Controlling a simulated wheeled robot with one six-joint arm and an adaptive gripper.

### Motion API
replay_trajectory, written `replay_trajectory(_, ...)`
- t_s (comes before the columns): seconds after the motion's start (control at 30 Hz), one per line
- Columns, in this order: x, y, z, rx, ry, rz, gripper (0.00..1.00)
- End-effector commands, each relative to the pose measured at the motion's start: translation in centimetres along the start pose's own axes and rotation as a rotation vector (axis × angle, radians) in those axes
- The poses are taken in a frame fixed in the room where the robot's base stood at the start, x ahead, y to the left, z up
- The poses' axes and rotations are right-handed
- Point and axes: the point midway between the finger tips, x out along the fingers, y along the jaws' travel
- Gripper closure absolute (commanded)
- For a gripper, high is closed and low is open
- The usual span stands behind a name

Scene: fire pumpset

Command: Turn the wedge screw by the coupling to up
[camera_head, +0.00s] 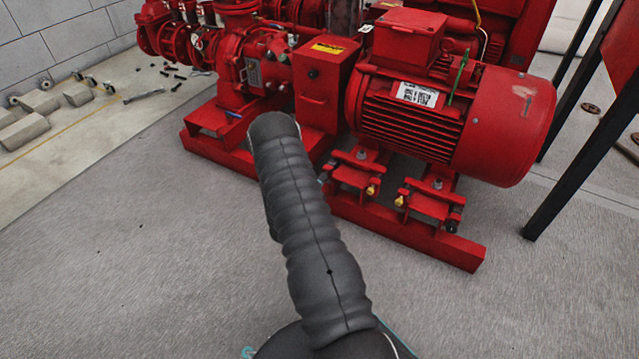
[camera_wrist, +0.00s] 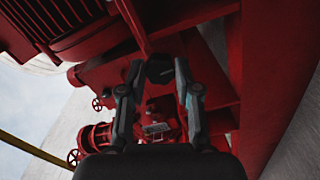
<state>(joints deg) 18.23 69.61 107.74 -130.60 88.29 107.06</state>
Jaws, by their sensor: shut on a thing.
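In the wrist view my gripper (camera_wrist: 159,70) is closed around a small dark, angular piece (camera_wrist: 160,69), with a finger on each side. This piece appears to be the wedge screw; which way it points cannot be told. It sits close to red metal frame members. In the head view my dark grey arm covers the place of the gripper, so neither the gripper nor the held screw shows clearly. The red coupling guard (camera_head: 322,85) stands between the pump (camera_head: 250,65) and the red motor (camera_head: 440,110).
The motor's feet rest on red wedge mounts (camera_head: 430,200) with yellow-tipped screws (camera_head: 371,191) on the red base frame (camera_head: 410,235). Black stand legs (camera_head: 580,160) rise at right. Concrete blocks (camera_head: 25,130) lie at left. The grey floor in front is clear.

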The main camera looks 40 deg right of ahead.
Motion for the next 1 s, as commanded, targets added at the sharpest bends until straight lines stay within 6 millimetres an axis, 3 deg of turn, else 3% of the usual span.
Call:
replay_trajectory(0.53,0.02,-0.04,0.05,0.024,-0.001,-0.001,1.0)
replay_trajectory(0.57,0.02,-0.04,0.05,0.024,-0.001,-0.001,0.62)
replay_trajectory(0.63,0.02,-0.04,0.05,0.024,-0.001,-0.001,0.45)
replay_trajectory(1.0,-0.23,-0.04,-0.01,0.023,0.0,-0.001,0.42)
